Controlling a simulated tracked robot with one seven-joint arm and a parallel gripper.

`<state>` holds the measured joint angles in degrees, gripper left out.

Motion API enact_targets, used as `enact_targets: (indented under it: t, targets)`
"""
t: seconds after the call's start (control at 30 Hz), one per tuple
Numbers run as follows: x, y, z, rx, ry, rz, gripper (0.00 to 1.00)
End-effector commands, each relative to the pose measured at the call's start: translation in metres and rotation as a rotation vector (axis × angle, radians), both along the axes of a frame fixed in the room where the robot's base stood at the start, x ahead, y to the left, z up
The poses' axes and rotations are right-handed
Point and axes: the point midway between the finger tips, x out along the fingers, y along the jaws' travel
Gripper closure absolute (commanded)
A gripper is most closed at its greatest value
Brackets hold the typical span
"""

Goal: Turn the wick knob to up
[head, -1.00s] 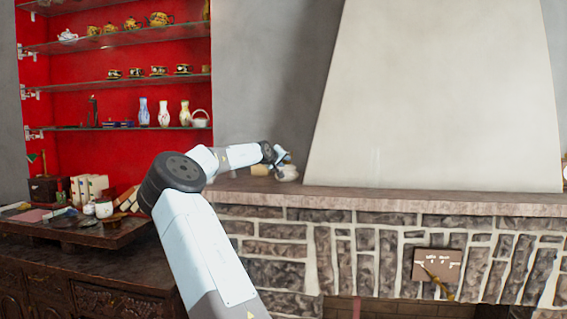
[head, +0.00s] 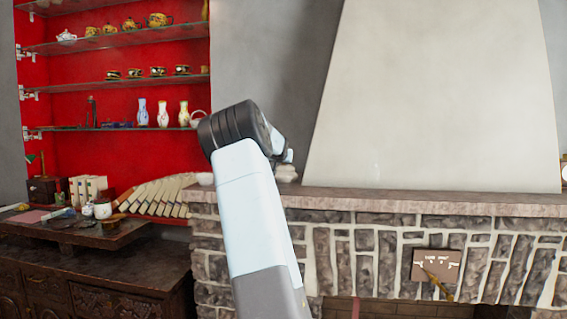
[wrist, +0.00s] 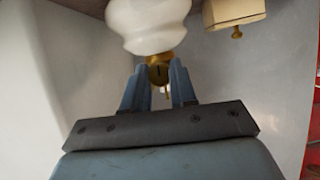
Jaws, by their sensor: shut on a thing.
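In the wrist view, a white rounded lamp body (wrist: 148,22) shows at the top, with a brass collar below it. A small brass wick knob (wrist: 159,73) with a dark slot sits between the two blue fingertips of my gripper (wrist: 158,86). The gripper is shut on this knob. Its turned position is hard to read.
A cream block with a small brass knob (wrist: 234,12) is beside the lamp in the wrist view. A row of books (head: 160,196), a desk (head: 90,270) and red shelves with teapots and vases are at left.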

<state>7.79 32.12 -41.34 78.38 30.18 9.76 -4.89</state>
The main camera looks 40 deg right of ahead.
Motion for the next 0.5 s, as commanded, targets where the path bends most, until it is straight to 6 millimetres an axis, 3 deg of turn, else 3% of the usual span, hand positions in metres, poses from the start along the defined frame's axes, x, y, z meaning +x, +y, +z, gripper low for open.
enact_targets:
  t: [0.5]
  targets:
    - [-0.0018,-0.0016,-0.0032,0.182,-0.204,0.000,1.00]
